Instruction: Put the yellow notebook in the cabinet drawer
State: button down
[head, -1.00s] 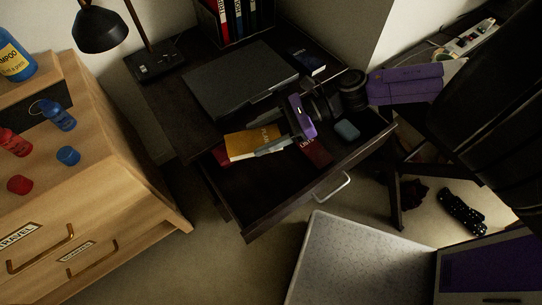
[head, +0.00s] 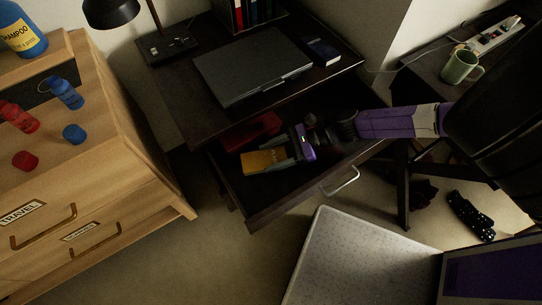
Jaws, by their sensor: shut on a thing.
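The yellow notebook (head: 265,162) is low within the outline of the open, dark cabinet drawer (head: 288,207). My gripper (head: 284,153) is shut on it, with grey fingers at its right part. My purple and black arm reaches in from the right. The drawer is pulled out under the dark desktop, and its silver handle (head: 342,181) shows on the front. Whether the notebook touches the drawer floor is hard to tell in the dim light.
A dark red flat thing (head: 250,132) lies toward the back of the drawer. A closed laptop (head: 250,70), a dark blue booklet (head: 322,51) and a lamp (head: 165,45) are on the desk above.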

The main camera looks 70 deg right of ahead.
jog(key=shift+f, duration=0.25)
jog(key=shift+c, duration=1.9)
grip_release()
jog(key=shift+r, duration=0.15)
jog(key=b+v, duration=0.1)
jog(key=v, duration=1.1)
